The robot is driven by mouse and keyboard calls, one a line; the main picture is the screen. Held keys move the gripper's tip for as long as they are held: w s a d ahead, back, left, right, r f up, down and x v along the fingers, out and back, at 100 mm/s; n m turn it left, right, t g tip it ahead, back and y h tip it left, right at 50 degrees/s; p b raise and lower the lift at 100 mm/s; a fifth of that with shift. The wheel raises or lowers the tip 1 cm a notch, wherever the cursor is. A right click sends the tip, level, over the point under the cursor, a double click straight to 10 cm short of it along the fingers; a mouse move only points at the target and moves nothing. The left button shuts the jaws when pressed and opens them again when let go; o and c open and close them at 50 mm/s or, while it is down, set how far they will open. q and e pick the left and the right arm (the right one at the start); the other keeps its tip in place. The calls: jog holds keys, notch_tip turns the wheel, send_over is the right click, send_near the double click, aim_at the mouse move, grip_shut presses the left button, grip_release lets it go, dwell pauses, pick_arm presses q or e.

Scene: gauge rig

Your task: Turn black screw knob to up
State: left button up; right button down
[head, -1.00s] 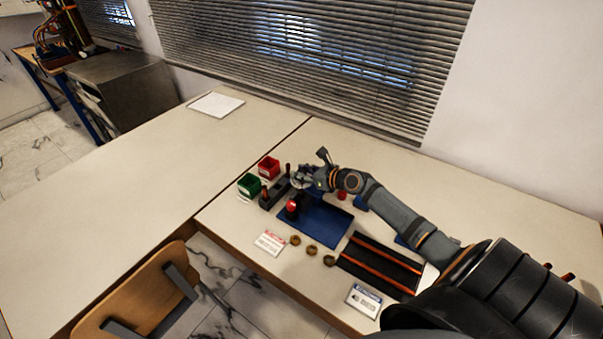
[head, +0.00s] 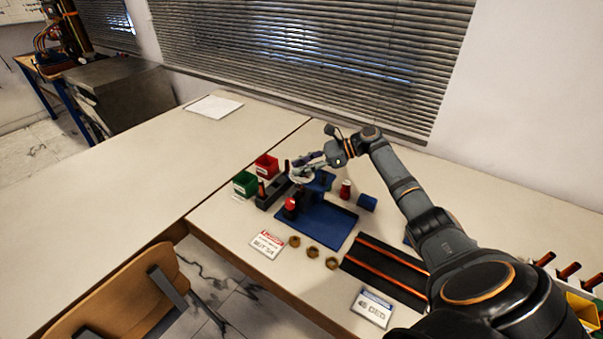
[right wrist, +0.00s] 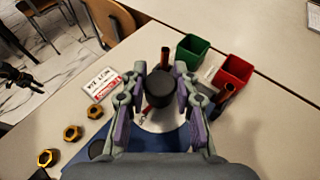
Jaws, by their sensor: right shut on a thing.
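In the right wrist view the black screw knob (right wrist: 161,88) is a dark round cylinder seen end-on. My right gripper (right wrist: 160,92) is shut on it, one finger on each side. A pale dial (right wrist: 160,122) shows partly below the knob; I cannot read it. In the head view my right gripper (head: 306,172) is over the back left of the blue base (head: 325,226) and hides the knob. A dark claw-like shape at the left edge of the right wrist view may be my left gripper (right wrist: 16,76); its jaws are unclear.
A red-topped black post (head: 291,205) stands close in front of the gripper. Green (head: 245,184) and red bins (head: 266,166) stand to the left. Several brass nuts (head: 312,251), a sign (head: 266,245) and a dark orange-railed plate (head: 386,268) lie in front. The left table is mostly clear.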

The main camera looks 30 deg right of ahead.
jog(key=shift+n+g+y+b, duration=0.4)
jog(key=shift+n+g+b, duration=0.4)
jog(key=shift+g+b, duration=0.1)
jog(key=c, duration=1)
grip_release()
jog(key=v, duration=1.2)
